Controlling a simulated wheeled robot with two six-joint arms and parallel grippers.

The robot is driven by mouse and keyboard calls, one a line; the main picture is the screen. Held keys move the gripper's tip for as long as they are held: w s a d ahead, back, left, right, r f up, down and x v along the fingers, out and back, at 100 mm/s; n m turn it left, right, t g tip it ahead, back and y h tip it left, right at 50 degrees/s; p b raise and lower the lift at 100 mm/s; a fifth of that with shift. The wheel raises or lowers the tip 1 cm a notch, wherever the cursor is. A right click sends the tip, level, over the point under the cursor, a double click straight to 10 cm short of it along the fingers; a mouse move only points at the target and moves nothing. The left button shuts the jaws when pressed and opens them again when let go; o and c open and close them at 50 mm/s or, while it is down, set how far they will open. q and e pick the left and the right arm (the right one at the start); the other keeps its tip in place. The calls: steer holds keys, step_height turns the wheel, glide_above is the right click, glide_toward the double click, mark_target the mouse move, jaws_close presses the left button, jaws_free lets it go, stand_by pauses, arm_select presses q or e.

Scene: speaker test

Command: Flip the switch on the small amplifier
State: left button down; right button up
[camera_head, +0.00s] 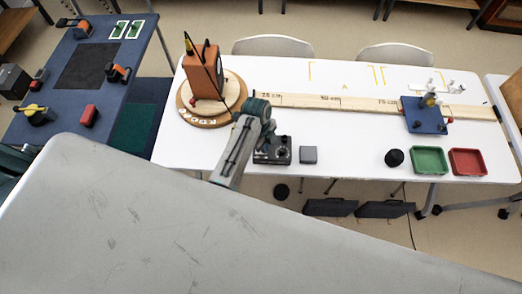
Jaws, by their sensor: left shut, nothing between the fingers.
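The small amplifier (272,151) is a dark box with small knobs on top, standing near the front edge of the white table, left of its middle. My left arm comes in over the table's front edge. My left gripper (268,134) is shut and empty, over the back part of the amplifier. It hides part of the amplifier's top. The switch is too small to make out, and I cannot tell whether the gripper touches it. My right gripper is not in view.
An orange speaker (201,72) stands on a round wooden base (184,98) behind left. A small grey box (308,155) is right of the amplifier. A marked wooden rail (320,102) runs behind. A black ball (394,158), green tray (443,150) and red tray (482,151) are farther right.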

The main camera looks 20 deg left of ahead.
arm_select(q)
steer(key=shift+f, duration=0.25)
steer(key=shift+r+p, duration=0.9)
steer(key=shift+r, duration=2.6)
